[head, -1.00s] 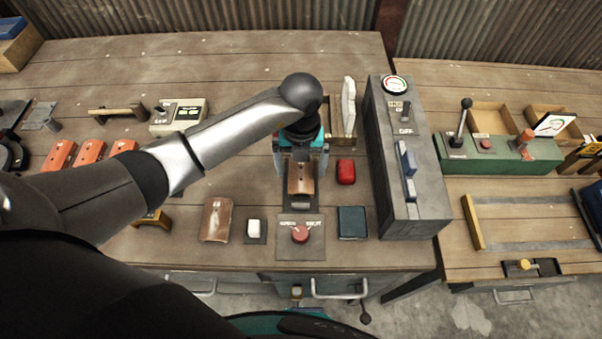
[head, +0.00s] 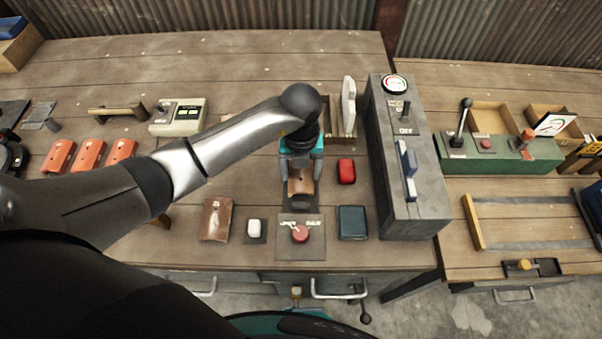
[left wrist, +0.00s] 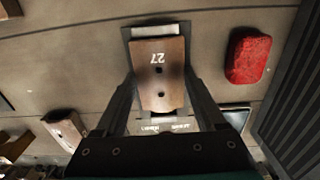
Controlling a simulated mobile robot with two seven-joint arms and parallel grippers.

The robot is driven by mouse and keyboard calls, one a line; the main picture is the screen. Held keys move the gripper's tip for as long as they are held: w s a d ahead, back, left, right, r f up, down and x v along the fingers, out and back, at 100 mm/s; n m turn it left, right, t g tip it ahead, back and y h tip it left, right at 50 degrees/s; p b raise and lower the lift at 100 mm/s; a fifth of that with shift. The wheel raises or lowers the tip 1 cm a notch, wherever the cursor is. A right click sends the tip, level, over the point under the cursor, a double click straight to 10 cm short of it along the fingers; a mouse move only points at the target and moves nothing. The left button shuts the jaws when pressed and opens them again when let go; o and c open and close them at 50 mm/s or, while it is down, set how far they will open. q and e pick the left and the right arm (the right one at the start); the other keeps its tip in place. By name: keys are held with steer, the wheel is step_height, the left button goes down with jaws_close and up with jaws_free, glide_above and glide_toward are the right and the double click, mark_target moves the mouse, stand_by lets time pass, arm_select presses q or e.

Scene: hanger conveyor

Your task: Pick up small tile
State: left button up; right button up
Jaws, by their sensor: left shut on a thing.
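The small brown curved tile (head: 300,187) sits at the dark fixture in the middle of the near bench. In the left wrist view the tile (left wrist: 160,72) shows the number 27 and two dark holes. My left gripper (head: 301,183) points down over the fixture and is shut on the tile, with one finger at each side. The tile is at the fixture; I cannot tell whether it touches it. My right gripper is not in view.
Another brown tile (head: 216,220) lies to the left. Orange tiles (head: 90,153) lie further left.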

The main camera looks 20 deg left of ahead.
arm_select(q)
steer(key=c, duration=0.4)
steer(key=shift+o, duration=0.2)
steer(key=shift+r, duration=0.15)
